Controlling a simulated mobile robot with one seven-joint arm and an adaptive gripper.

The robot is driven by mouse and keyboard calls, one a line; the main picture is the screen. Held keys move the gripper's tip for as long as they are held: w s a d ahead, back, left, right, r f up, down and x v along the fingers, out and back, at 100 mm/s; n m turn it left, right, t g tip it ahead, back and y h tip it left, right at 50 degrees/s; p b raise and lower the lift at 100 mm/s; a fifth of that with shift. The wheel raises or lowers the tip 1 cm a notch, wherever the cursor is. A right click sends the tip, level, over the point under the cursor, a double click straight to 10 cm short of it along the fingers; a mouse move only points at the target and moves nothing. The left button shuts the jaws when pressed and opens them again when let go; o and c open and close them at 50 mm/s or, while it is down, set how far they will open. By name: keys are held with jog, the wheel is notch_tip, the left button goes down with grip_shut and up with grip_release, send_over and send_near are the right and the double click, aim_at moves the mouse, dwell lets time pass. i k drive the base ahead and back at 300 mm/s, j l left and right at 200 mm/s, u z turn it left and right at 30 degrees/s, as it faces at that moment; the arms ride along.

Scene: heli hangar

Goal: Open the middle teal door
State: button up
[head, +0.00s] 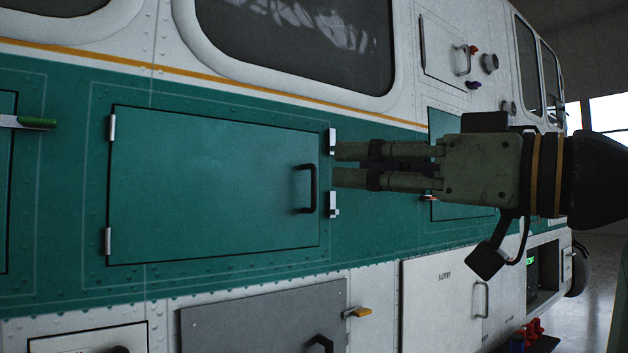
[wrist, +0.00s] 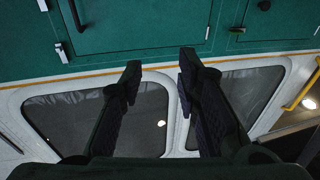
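The middle teal door (head: 210,185) is shut in the head view, with silver hinges on its left edge and a black bar handle (head: 308,188) near its right edge. An upper silver latch (head: 332,141) and a lower one (head: 333,204) sit at that right edge. My gripper (head: 335,165) points left, its tips overlapping the panel just right of the door, between the latches; contact cannot be told. The wrist view, upside down, shows my open, empty gripper (wrist: 160,66), the door (wrist: 140,22), its handle (wrist: 77,15) and a latch (wrist: 62,52).
A left teal door has a green-tipped latch (head: 37,123). Another teal door lies partly behind my gripper. Below are a grey door (head: 265,320) with a yellow-tipped latch (head: 357,312) and a white battery door (head: 445,300). Windows (head: 300,40) run above. Floor shows at right.

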aim_at(182, 186)
jog(key=i, duration=0.85)
